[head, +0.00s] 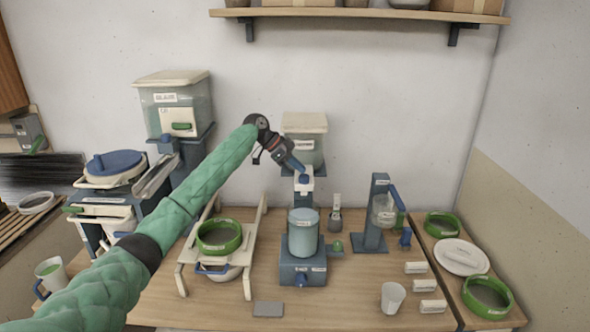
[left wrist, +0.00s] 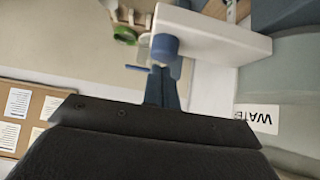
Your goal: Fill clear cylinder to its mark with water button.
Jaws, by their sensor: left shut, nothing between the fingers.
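The water tank (head: 306,124) stands at the back with a pale lid. Below it is a white dispenser block (head: 296,186) with a blue button (head: 304,179). The left wrist view shows the button (left wrist: 165,47) on the white block (left wrist: 215,38). My left gripper (head: 303,172) is shut and empty, its fingertips (left wrist: 163,75) close to the button; I cannot tell whether they touch. The clear cylinder (head: 303,234) stands upright below the block on a blue base (head: 303,268). It looks pale blue; its level and mark are not readable. My right gripper is not in view.
A glaze tank (head: 174,100) stands at back left. A green-rimmed sieve (head: 219,238) sits on a wooden stand left of the cylinder. A blue stand (head: 374,215) is to the right, with a white cup (head: 392,297) in front. A grey plate (head: 268,309) lies at the front.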

